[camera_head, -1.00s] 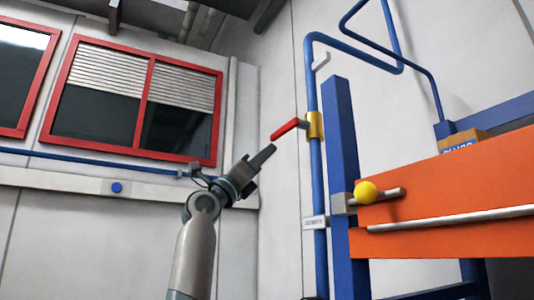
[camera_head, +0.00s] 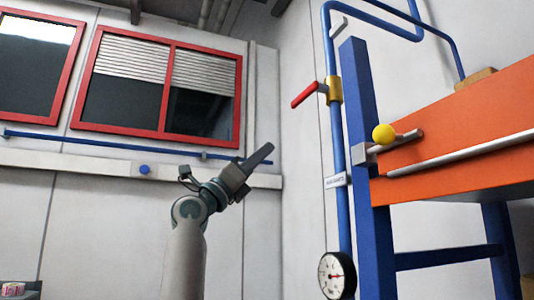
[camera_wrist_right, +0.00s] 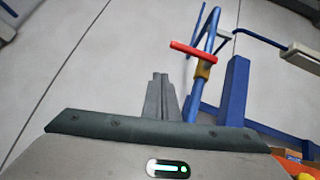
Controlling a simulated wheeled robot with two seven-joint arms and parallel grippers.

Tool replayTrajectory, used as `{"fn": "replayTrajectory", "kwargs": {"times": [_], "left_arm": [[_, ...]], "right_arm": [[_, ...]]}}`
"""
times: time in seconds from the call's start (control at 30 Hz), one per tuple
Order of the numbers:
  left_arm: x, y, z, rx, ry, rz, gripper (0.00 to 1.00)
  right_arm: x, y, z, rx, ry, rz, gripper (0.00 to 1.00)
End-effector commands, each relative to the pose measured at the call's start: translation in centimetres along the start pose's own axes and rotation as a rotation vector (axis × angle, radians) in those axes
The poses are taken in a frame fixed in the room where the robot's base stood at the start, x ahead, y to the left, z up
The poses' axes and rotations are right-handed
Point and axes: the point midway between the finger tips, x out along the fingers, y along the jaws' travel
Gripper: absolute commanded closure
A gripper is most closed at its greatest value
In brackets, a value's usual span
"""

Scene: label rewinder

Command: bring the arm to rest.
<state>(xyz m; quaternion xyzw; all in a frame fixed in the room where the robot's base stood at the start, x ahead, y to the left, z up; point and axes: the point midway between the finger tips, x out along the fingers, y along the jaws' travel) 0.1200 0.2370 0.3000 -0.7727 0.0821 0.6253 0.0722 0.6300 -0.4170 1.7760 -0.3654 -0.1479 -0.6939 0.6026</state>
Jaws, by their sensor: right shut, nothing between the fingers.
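My right arm (camera_head: 184,258) rises from the bottom middle of the head view. Its gripper (camera_head: 264,154) points up and to the right, shut and empty, in front of the pale wall. In the right wrist view the two fingers of the gripper (camera_wrist_right: 160,80) lie together with nothing between them. The red valve handle (camera_head: 305,95) is above and right of the fingertips in the head view, apart from them. In the wrist view the red handle (camera_wrist_right: 207,56) shows beyond and right of the fingertips. My left gripper is not in view.
A blue pipe (camera_head: 339,150) with a yellow valve body (camera_head: 335,91) and a dial gauge (camera_head: 337,275) stands to the right. Beside it are a blue post (camera_head: 365,170) and an orange panel (camera_head: 470,130) with a yellow ball (camera_head: 383,134). Open wall lies left of the pipe.

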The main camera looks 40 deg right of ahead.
Motion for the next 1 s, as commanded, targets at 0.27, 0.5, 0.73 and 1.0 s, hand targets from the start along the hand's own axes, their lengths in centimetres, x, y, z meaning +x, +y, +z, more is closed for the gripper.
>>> {"fn": "replayTrajectory", "kwargs": {"times": [0.27,0.5,0.73,1.0], "left_arm": [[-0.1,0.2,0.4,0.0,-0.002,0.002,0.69],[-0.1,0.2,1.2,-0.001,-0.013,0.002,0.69],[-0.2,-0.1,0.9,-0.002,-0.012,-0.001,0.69],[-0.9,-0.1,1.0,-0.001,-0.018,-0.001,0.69]], "right_arm": [[0.0,0.0,0.0,0.0,0.0,0.0,1.0],[0.0,0.0,0.0,0.0,0.0,0.0,1.0],[-1.1,1.7,0.1,-0.037,-0.026,0.013,1.0],[-7.6,10.8,-0.3,-0.237,-0.183,0.088,1.0]]}}
